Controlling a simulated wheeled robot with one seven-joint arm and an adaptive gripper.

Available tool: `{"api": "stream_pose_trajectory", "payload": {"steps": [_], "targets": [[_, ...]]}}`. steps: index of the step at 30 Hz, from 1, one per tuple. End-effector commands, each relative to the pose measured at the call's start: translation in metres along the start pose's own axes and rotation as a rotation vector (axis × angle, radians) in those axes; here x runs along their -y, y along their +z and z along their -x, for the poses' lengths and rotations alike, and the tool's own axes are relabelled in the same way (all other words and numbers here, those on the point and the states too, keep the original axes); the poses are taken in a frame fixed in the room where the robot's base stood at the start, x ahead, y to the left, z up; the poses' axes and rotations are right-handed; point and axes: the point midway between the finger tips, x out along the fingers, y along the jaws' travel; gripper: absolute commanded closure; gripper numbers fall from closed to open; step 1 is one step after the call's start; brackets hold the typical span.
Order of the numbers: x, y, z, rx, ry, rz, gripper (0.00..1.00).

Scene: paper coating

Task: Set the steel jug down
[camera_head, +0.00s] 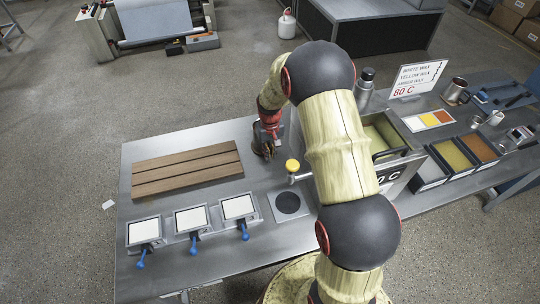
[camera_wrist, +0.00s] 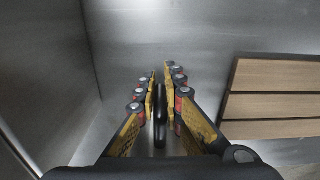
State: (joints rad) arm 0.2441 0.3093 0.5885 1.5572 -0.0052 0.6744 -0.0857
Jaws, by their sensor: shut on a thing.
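My gripper (camera_head: 264,150) is low over the steel table, between the brown boards and the wax tank. In the wrist view its fingers (camera_wrist: 163,90) are closed about a narrow dark upright piece (camera_wrist: 160,118), which looks like the steel jug's handle. The jug's body cannot be clearly made out; my arm and gripper hide much of that spot in the head view. I cannot tell whether the jug touches the table.
Brown boards (camera_head: 187,168) lie left of my gripper. Three white panels with blue handles (camera_head: 191,219) and a round dark plate (camera_head: 288,203) are nearer. The wax tank (camera_head: 392,140), a yellow-topped tap (camera_head: 292,166) and a steel mug-like vessel (camera_head: 456,92) stand right.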

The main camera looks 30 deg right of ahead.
Motion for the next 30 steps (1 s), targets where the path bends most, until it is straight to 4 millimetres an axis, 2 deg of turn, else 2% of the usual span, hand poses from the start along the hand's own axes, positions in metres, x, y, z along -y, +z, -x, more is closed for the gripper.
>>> {"api": "stream_pose_trajectory", "payload": {"steps": [2,12,13,21,30], "targets": [[-0.0001,-0.0008,-0.0055,-0.002,0.000,0.000,1.00],[-0.0001,-0.0009,-0.0081,-0.003,0.000,0.000,1.00],[0.0000,-0.0005,-0.0078,-0.002,0.000,0.000,0.89],[0.0000,-0.0005,-0.0074,-0.002,0.000,0.000,0.74],[0.0000,-0.0005,-0.0068,-0.002,0.000,0.000,0.72]]}}
